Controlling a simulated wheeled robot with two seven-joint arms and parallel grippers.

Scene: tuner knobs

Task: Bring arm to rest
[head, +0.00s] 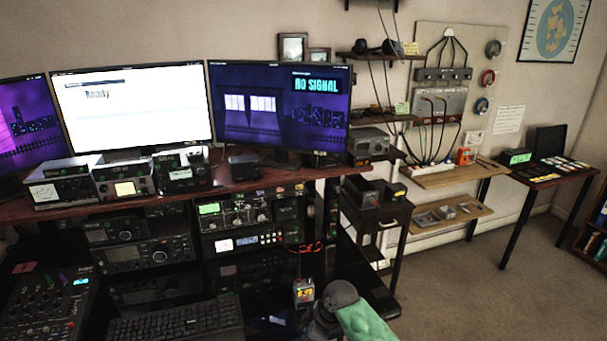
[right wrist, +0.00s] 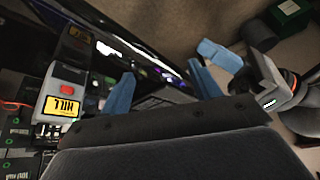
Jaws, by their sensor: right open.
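My right gripper (right wrist: 163,88) is in the right wrist view, with its two blue fingers spread apart and nothing between them. A small grey tuner box (right wrist: 66,105) with a yellow display and a red button is to the left of the fingers, apart from them. In the head view this tuner (head: 303,291) stands at the right end of the lower desk, just left of a dark round joint and green link of my arm. The fingers cannot be made out in the head view. My left gripper is not seen in either view.
Radio sets (head: 248,209) fill the rack under the shelf (head: 230,191). A keyboard (head: 176,321) and a mixer (head: 45,308) are at the lower left. A black stand (head: 375,215) is right of the desk. The carpet (head: 490,280) on the right is clear.

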